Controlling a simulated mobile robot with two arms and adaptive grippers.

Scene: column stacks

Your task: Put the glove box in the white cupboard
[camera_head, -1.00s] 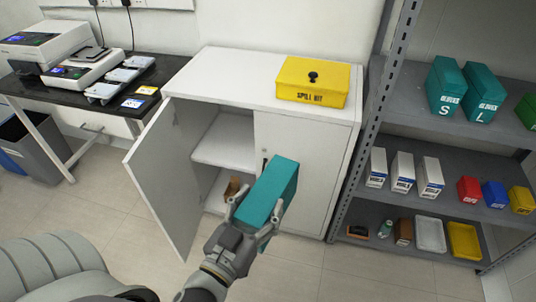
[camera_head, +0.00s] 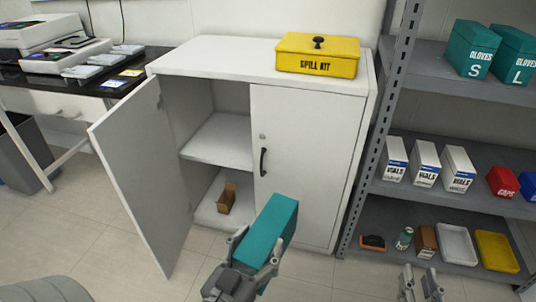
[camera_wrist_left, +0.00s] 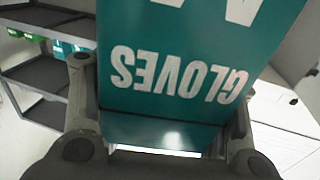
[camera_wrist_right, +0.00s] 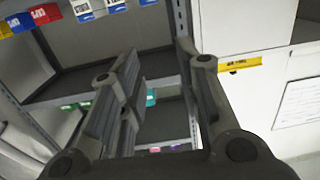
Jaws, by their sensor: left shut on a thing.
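The teal glove box (camera_head: 268,232) is held up in front of the white cupboard (camera_head: 308,150). My left gripper (camera_head: 252,258) is shut on it, with a finger on each side; the left wrist view shows its GLOVES lettering (camera_wrist_left: 178,78) upside down between the fingers. The cupboard's left door (camera_head: 140,180) stands open and its right door is shut. Inside are a middle shelf (camera_head: 222,140) and a floor with a small brown box (camera_head: 227,198). My right gripper (camera_head: 421,285) is open and empty at the bottom right, before the shelving rack; it also shows in the right wrist view (camera_wrist_right: 160,75).
A yellow spill kit (camera_head: 317,55) stands on the cupboard top. A grey rack (camera_head: 455,150) at the right holds glove boxes, vials and trays. A black bench (camera_head: 85,80) with instruments is at the left. The cupboard's middle shelf looks clear.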

